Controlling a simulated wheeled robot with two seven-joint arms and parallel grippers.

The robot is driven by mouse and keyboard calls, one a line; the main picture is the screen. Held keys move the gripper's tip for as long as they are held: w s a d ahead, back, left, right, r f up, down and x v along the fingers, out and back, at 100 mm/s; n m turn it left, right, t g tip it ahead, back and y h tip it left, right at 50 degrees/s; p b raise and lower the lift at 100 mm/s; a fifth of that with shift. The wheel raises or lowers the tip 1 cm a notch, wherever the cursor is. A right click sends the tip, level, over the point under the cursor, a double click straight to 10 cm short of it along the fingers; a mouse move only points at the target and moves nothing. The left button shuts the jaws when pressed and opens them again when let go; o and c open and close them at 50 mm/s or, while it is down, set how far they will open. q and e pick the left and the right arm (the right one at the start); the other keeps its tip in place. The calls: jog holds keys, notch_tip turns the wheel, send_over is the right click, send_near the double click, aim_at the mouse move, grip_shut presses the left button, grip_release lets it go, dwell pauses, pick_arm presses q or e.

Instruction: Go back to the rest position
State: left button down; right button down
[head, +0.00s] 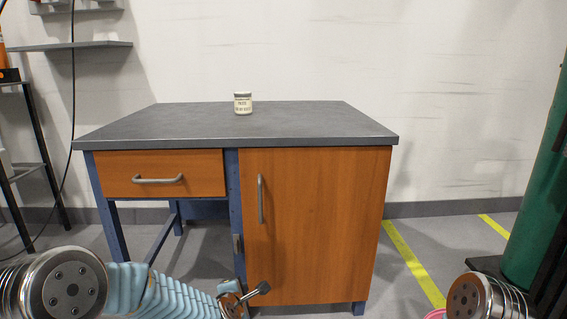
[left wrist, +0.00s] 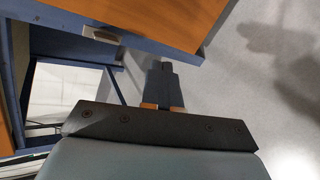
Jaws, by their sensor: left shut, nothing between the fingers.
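My left gripper (head: 262,289) is low in front of the desk's wooden door, with my left arm reaching in from the lower left. In the left wrist view its fingers (left wrist: 165,72) are shut together with nothing between them, over bare grey floor beside the desk's underside. My right gripper does not show; only a round joint of my right arm is at the lower right. A desk (head: 320,138) with a grey top, blue frame, wooden drawer (head: 205,166) and wooden door (head: 330,220) stands ahead. The drawer and door look closed. A small labelled jar (head: 243,103) stands upright on the desktop.
A green cylinder (head: 540,190) stands at the right. Grey shelves (head: 75,46) and a dark rack (head: 45,165) are at the left. A yellow line (head: 412,262) marks the floor right of the desk. A pink rim (head: 435,314) shows at the bottom right.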

pick_arm(q)
jog(key=s+f+m+g+h, duration=0.1)
jog(key=s+f+m+g, duration=0.1)
jog(key=s+f+m, duration=0.35)
jog(key=s+f+m+g, duration=0.2)
jog(key=s+f, duration=0.1)
jog(key=f, duration=0.5)
jog(key=s+f+m+g+h, duration=0.1)
jog(key=s+f+m+g, duration=0.4)
jog(key=s, duration=0.6)
jog(key=s+f+m+g+h, duration=0.1)
jog(key=s+f+m+g, duration=0.2)
jog(key=s+f+m, duration=0.65)
notch_tip(320, 180, up, 17)
jog(key=s+n+p, duration=0.1)
jog(key=n+p, duration=0.1)
jog(key=p, duration=1.3)
jog(key=shift+s+d+n+t+p, duration=0.2)
jog(key=shift+s+n+t+p, duration=0.05)
jog(key=shift+n+t+p, duration=0.05)
